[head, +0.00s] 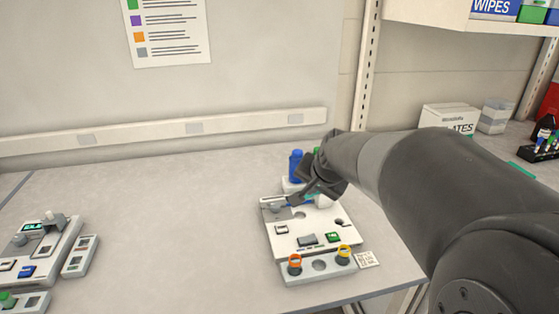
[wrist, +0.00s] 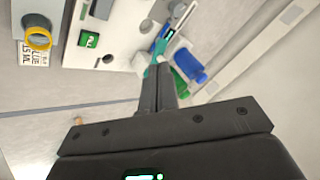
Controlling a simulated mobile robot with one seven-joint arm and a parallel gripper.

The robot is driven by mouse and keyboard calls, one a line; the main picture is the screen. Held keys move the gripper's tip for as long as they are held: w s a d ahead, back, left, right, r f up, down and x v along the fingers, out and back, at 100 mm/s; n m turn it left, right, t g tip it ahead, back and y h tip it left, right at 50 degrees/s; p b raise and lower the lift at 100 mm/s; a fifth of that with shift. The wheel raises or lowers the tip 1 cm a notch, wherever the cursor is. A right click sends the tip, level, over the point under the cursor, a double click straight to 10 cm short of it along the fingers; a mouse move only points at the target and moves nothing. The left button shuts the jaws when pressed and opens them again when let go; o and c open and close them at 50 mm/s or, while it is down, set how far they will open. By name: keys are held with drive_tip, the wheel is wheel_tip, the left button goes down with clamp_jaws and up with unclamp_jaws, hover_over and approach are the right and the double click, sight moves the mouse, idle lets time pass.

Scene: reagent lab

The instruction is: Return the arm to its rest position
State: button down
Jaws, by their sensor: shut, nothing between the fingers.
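My gripper (head: 292,202) reaches in from the right in the head view, over the back part of a white bench device (head: 285,243). Its fingers are together with nothing held between them. In the wrist view the shut fingers (wrist: 155,78) point up the picture toward the device's edge (wrist: 122,45). A blue-capped bottle (head: 296,165) stands just behind the device, close to my gripper; the wrist view shows blue (wrist: 188,66) and green (wrist: 181,84) items beside the fingers. My wrist hides part of the device's back and the items there.
Orange (head: 295,264) and yellow (head: 344,254) ringed pieces sit in the device's front strip. A second device (head: 40,250) stands at the left. A shelf upright (head: 366,70) and a box (head: 450,118) are at the right. The middle-left bench is clear.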

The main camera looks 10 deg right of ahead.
drive_tip(key=s+a+n+g, duration=0.1)
drive_tip(key=s+a+n, duration=0.2)
drive_tip(key=s, duration=0.8)
drive_tip(key=s+a+n, duration=0.3)
drive_tip(key=s+n, duration=0.2)
drive_tip(key=s, duration=0.6)
drive_tip(key=shift+s+a+f+g, duration=0.2)
drive_tip(key=shift+s+g, duration=0.1)
drive_tip(key=shift+g, duration=0.1)
idle(1.2)
